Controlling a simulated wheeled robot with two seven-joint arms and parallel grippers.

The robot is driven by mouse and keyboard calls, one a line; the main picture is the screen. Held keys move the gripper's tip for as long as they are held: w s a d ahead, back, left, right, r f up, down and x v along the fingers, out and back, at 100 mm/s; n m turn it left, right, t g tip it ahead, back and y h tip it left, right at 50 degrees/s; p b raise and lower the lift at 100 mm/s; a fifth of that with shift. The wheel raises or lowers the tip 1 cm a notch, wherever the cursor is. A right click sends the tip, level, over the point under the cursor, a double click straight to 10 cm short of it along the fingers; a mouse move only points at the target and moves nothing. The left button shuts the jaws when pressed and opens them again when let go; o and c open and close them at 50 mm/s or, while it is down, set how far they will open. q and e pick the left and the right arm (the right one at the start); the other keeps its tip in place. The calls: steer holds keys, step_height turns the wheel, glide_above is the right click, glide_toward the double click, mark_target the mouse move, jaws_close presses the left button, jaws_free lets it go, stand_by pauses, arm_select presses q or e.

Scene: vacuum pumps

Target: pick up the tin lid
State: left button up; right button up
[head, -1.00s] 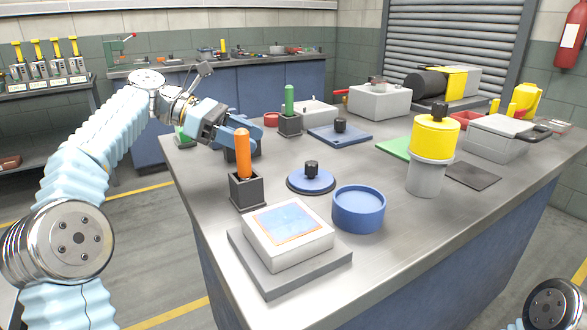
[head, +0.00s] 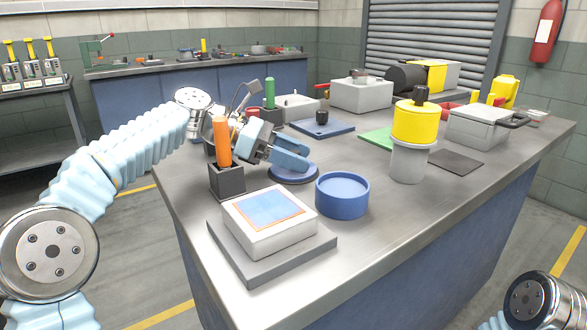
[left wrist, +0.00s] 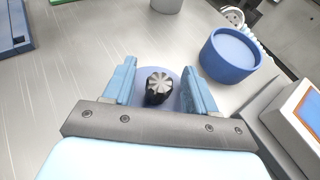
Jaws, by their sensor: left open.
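The tin lid, a flat blue disc (head: 294,177) with a black knob, lies on the steel bench beside the open blue tin (head: 342,196). My left gripper (head: 296,156) is over the lid and hides its knob in the head view. In the left wrist view the black ribbed knob (left wrist: 158,90) shows between the two open blue fingers, with a gap on each side. Part of the lid's disc shows behind the knob. The blue tin (left wrist: 230,55) is to the right of the fingers there. My right gripper is out of view.
An orange handle (head: 222,140) stands upright in a dark block (head: 227,181), close to my left wrist. A white box with a blue panel (head: 270,222) sits in front. A yellow-topped grey cylinder (head: 411,150) stands to the right. Bare bench lies between it and the tin.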

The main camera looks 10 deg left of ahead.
arm_select(q)
jaws_close()
steer(key=shift+r, duration=0.1)
